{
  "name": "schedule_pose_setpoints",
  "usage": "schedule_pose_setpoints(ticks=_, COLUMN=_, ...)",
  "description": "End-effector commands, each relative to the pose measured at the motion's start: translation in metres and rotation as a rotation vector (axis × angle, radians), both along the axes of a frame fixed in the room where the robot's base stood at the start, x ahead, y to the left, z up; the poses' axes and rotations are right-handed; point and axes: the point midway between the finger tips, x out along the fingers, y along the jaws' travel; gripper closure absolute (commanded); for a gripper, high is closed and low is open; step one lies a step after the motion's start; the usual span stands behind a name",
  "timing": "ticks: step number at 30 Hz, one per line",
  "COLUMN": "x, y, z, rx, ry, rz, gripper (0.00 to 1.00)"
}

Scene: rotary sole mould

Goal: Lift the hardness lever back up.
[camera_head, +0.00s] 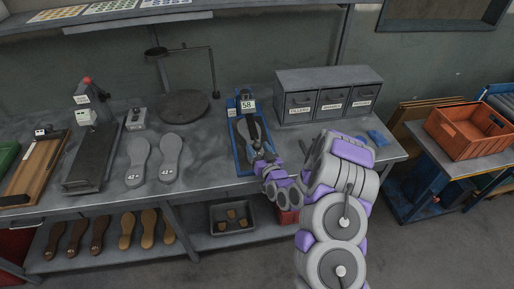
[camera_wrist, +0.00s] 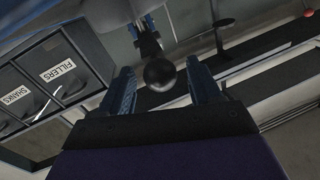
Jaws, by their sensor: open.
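The hardness tester (camera_head: 247,104) is a blue stand with a black head and a readout showing 58. A grey sole (camera_head: 242,133) lies on its blue base. My gripper (camera_head: 262,161) reaches in from the right at the front of the tester. In the wrist view the lever's round black knob (camera_wrist: 160,74) sits between the two open dark blue fingers of my gripper (camera_wrist: 163,82), with gaps showing at both sides. The lever's arm is seen end-on behind the knob. In the head view my gripper hides most of the lever.
A grey drawer cabinet (camera_head: 329,98) stands right of the tester; its labels show in the wrist view (camera_wrist: 48,82). Two grey soles marked 42 (camera_head: 139,160) lie to the left. A round dark plate stand (camera_head: 184,106) is behind them. An orange crate (camera_head: 468,130) sits far right.

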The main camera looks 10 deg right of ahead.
Motion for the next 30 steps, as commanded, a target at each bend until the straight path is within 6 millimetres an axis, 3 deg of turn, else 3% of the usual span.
schedule_pose_setpoints(ticks=6, x=0.016, y=0.002, z=0.001, rx=-0.001, ry=-0.004, rz=-0.003, gripper=0.37)
schedule_pose_setpoints(ticks=16, x=0.018, y=0.003, z=0.001, rx=-0.001, ry=-0.002, rz=-0.001, gripper=0.37)
schedule_pose_setpoints(ticks=30, x=0.018, y=0.003, z=0.000, rx=-0.001, ry=-0.001, rz=-0.001, gripper=0.82)
